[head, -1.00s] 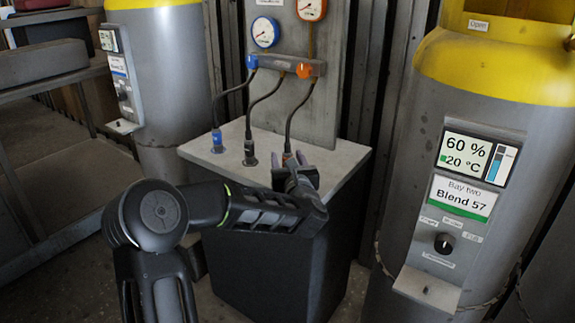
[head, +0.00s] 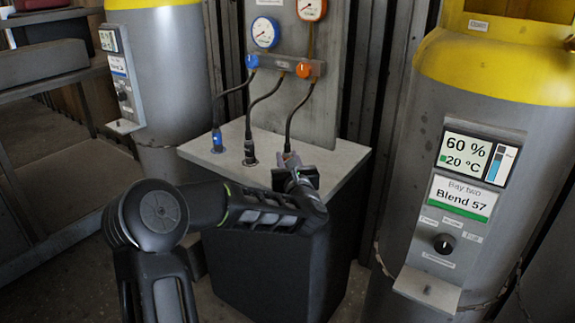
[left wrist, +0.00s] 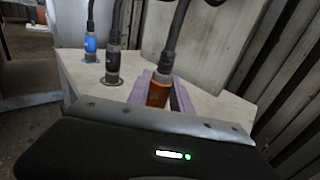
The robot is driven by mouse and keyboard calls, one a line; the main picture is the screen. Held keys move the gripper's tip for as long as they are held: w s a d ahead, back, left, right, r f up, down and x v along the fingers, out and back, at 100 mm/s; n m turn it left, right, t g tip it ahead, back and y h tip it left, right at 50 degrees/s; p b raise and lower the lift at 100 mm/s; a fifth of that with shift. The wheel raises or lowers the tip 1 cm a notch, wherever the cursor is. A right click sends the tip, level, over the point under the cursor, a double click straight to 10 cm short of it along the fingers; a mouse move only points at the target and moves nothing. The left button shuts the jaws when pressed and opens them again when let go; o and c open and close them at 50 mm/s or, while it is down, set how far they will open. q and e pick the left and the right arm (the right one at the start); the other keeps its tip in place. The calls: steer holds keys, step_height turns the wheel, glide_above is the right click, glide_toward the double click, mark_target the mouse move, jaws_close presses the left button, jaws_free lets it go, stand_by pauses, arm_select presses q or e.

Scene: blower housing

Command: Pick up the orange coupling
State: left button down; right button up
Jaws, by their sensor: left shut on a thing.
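The orange coupling (left wrist: 158,92) stands upright at the end of a black hose above the pedestal top, between the purple-grey fingers of my left gripper (left wrist: 160,92) in the left wrist view. My left gripper (head: 290,160) is shut on it. In the head view the gripper and wrist hide most of the coupling. Its lower end is hidden, so I cannot tell whether it still sits in a socket. My right gripper is in neither view.
A blue coupling (head: 217,140) and a black coupling (head: 250,152) stand on the grey pedestal top (head: 215,165) to the left. Hoses run up to a manifold (head: 285,64) with gauges. Large yellow-topped cylinders stand left (head: 165,70) and right (head: 440,120).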

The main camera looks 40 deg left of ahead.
arm_select(q)
step_height(320, 180, up, 10)
steer(key=shift+r+p, duration=0.1)
steer(key=shift+p, duration=0.75)
